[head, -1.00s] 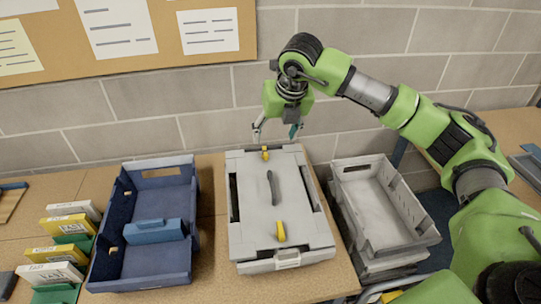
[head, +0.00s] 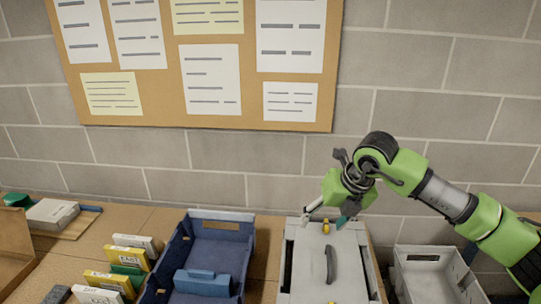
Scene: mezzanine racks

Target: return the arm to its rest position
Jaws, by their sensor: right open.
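My right arm comes in from the right, and its green gripper (head: 327,219) is above the far end of a grey lidded case (head: 352,262). The fingers are apart with nothing between them. I cannot tell whether the fingertips touch the case. A dark handle (head: 329,264) lies along the lid, and the lid is shut. The case's near end is cut off by the bottom edge. My left gripper is not in view.
A blue bin (head: 238,240) with a blue box (head: 203,283) inside stands left of the case. A grey crate (head: 428,258) is at the right. Small boxes (head: 128,254) stand further left. A brick wall (head: 450,120) with a notice board (head: 210,122) is behind.

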